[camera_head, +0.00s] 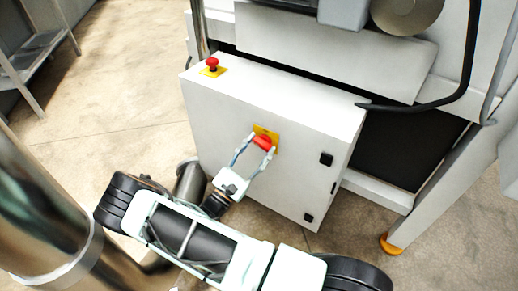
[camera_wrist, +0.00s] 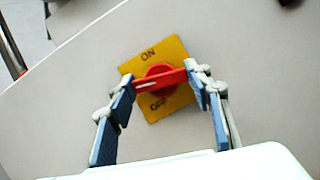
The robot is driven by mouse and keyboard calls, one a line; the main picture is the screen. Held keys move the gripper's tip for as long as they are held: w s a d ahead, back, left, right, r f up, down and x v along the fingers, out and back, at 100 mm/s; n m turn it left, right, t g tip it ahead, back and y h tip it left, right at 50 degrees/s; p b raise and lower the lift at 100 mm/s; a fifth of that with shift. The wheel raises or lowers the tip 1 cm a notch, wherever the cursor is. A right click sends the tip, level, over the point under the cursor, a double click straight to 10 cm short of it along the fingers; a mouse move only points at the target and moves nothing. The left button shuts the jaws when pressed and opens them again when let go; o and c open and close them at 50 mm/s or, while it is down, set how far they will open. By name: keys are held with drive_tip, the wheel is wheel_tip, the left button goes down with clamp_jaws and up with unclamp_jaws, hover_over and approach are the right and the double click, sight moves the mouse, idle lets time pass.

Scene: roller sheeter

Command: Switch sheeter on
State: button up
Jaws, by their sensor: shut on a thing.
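The white control cabinet of the sheeter (camera_head: 225,115) carries a red rotary switch (camera_head: 263,142) on a yellow plate (camera_head: 273,134) on its front face. In the wrist view the red switch (camera_wrist: 158,78) lies across the yellow plate (camera_wrist: 175,48), marked ON at the upper edge and partly hidden lettering, seemingly OFF, below. The switch's handle lies roughly sideways, tilted slightly. My gripper (camera_head: 252,145) is at the switch, with its blue-padded fingers (camera_wrist: 163,82) on both ends of the handle, shut on it.
A red emergency button (camera_head: 212,63) on a yellow base stands on the cabinet's top. A black cable (camera_head: 440,103) hangs at the right, above a machine leg with an orange foot (camera_head: 390,244).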

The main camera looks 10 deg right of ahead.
drive_tip(key=m+g, duration=0.1)
drive_tip(key=m, duration=0.1)
drive_tip(key=m+g+h, duration=0.1)
drive_tip(key=m, duration=0.2)
drive_tip(key=shift+w+a+g+b, duration=0.1)
drive_tip(key=shift+g+b, duration=0.2)
drive_tip(key=m+g, duration=0.2)
drive_tip(key=m, duration=0.2)
drive_tip(key=shift+m, duration=0.4)
drive_tip(key=m, duration=0.2)
drive_tip(key=m+g, duration=0.1)
drive_tip(key=m, duration=0.1)
drive_tip(key=shift+r+g+y, duration=0.2)
drive_tip(key=shift+g+y, duration=0.1)
drive_tip(key=shift+m+g+y+p, duration=0.45)
drive_tip(key=shift+m+y, duration=0.15)
drive_tip(key=shift+m, duration=1.4)
drive_tip(key=o, duration=1.2)
drive_tip(key=shift+c, duration=0.2)
drive_tip(key=v, duration=0.7)
drive_tip(key=shift+a, duration=0.25)
